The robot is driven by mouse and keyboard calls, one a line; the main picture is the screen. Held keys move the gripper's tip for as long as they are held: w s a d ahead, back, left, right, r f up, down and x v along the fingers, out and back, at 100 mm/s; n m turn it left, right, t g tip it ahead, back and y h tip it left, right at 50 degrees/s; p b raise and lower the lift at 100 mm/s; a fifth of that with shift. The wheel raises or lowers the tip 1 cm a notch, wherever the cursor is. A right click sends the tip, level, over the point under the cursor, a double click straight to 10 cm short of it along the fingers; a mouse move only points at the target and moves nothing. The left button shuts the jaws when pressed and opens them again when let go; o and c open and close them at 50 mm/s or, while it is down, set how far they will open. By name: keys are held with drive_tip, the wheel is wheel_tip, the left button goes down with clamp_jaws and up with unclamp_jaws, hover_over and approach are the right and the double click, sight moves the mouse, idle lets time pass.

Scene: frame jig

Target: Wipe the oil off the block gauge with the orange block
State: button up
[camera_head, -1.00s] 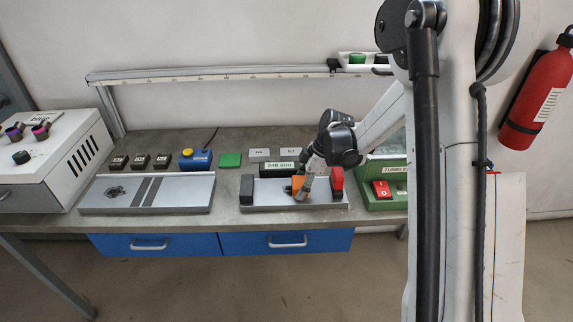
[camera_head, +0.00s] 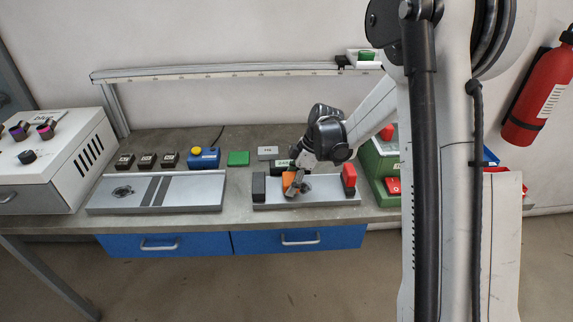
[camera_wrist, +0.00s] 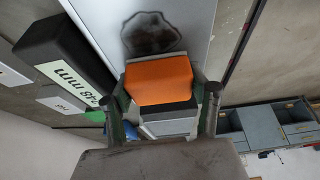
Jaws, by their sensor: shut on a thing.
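My gripper (camera_head: 293,189) is shut on the orange block (camera_head: 288,181), low over the right-hand grey plate (camera_head: 330,197), which appears to be the block gauge. The plate has a black block (camera_head: 259,187) at its left end and a red-and-black piece (camera_head: 349,179) at its right end. In the wrist view the orange block (camera_wrist: 160,80) sits between the two fingers. A dark oil patch (camera_wrist: 150,32) lies on the plate just beyond it. The patch (camera_head: 306,187) also shows right of my gripper in the head view. Contact between block and plate cannot be told.
A second grey plate (camera_head: 195,193) with a dark mark (camera_head: 122,191) lies to the left. Behind are black blocks (camera_head: 147,160), a blue box with a yellow button (camera_head: 204,158) and a green block (camera_head: 238,158). A black bar labelled 248 mm (camera_wrist: 62,58) is close beside my gripper.

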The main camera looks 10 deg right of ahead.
drive_tip(key=v, duration=0.2)
drive_tip(key=shift+s+r+p, duration=0.15)
drive_tip(key=shift+r+p, duration=0.2)
drive_tip(key=shift+r, duration=0.15)
drive_tip(key=shift+a+r+p, duration=0.1)
drive_tip(key=shift+r+p, duration=0.95)
drive_tip(key=shift+r, duration=1.35)
